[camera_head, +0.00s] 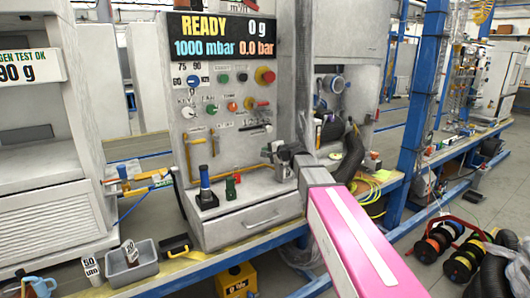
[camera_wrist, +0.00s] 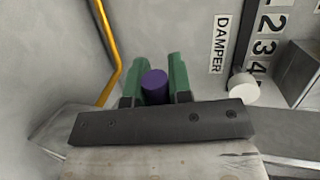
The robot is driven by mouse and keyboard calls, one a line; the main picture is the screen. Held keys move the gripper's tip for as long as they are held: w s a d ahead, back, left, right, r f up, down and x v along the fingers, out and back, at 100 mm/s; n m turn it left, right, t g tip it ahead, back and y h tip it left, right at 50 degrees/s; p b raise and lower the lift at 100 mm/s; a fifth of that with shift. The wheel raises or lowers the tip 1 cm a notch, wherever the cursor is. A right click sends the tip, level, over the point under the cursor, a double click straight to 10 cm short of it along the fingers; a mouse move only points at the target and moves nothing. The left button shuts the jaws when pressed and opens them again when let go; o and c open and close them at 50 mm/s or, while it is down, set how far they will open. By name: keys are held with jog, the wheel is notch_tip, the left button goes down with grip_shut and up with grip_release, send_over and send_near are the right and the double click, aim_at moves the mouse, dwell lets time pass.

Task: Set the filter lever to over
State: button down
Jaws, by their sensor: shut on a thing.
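My gripper (camera_wrist: 155,72) is shut on a purple cylindrical knob (camera_wrist: 155,90), with one green finger on each side of it. In the head view my gripper (camera_head: 283,158) is at the lower right of the grey panel, and the knob is hidden there. No filter label or position mark is readable beside the knob, so I cannot tell how its lever is set.
A white knob (camera_wrist: 243,89) on the numbered DAMPER scale is just right of my gripper. A yellow pipe (camera_wrist: 114,55) runs close on the left. The drawer (camera_head: 248,222) and a blue-topped lever (camera_head: 205,180) are below and left.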

jog(key=shift+s+d, duration=0.1)
jog(key=shift+s, duration=0.1)
jog(key=c, duration=1)
grip_release()
jog(key=shift+c, duration=0.2)
jog(key=v, duration=1)
jog(key=shift+d, duration=0.45)
jog(key=shift+s, duration=0.1)
